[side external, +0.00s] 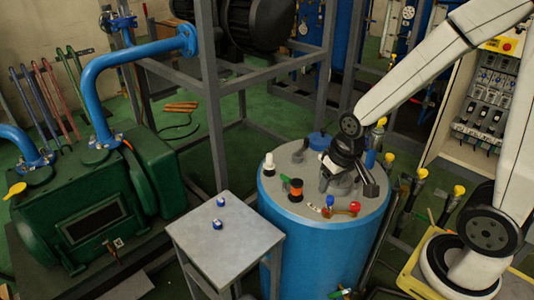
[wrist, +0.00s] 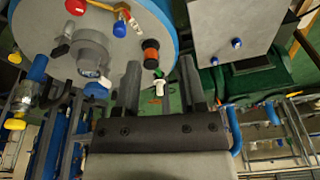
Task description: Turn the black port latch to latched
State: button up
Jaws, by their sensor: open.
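My gripper (wrist: 160,64) is open, its two dark fingers apart with nothing between their tips. In the side view my gripper (side external: 348,178) hangs over the right part of the blue vessel's grey lid (side external: 318,205). A grey round port (wrist: 84,52) on the lid is left of the fingers in the wrist view; in the side view my gripper partly hides it. I cannot clearly make out the black port latch or its position. An orange and black fitting (side external: 296,189) stands on the lid, left of my gripper; it also shows in the wrist view (wrist: 151,52).
The lid also carries a white knob (side external: 269,162), a blue cap (side external: 320,140) and a red-knobbed valve (side external: 353,208). A grey stand (side external: 225,245) with two small blue-capped items is at the front left. Grey frame posts (side external: 212,100) rise behind; yellow-topped valves (side external: 459,190) stand at right.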

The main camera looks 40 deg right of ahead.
jog(key=w+d+f+m+g, duration=0.1)
jog(key=w+d+m, duration=0.2)
jog(key=d+m, duration=0.6)
jog(key=m+g, duration=0.1)
jog(key=m, duration=0.5)
send_near(359, 181)
jog(key=shift+w+d+f, duration=0.15)
jog(key=shift+w+d, duration=0.25)
jog(key=shift+d, duration=0.3)
jog(key=shift+f, duration=0.1)
jog(key=shift+f, duration=3.8)
grip_shut()
